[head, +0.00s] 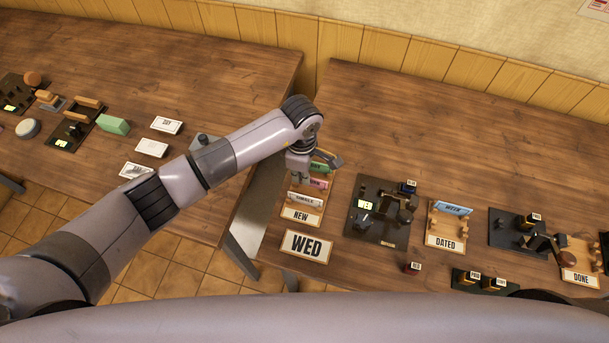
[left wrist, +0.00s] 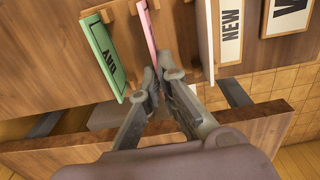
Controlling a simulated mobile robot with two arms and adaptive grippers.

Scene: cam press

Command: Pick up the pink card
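The pink card (head: 319,183) stands in a wooden rack (head: 301,214) labelled NEW, between a green card (head: 320,168) and a white card (head: 305,200). My left gripper (head: 300,178) is down at the rack, beside the pink card. In the left wrist view the pink card (left wrist: 149,28) is seen nearly edge-on, and its near end reaches the fingertips of my left gripper (left wrist: 160,76). The fingertips are close together there; I cannot tell whether they press on the card. The green card (left wrist: 104,55) is apart, left of the fingers. My right gripper is not in view.
A WED sign (head: 307,246) lies in front of the rack. A dark press base (head: 380,212) and a DATED rack (head: 445,226) with a blue card (head: 453,208) stand to the right. A gap separates this table from the left table (head: 90,50).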

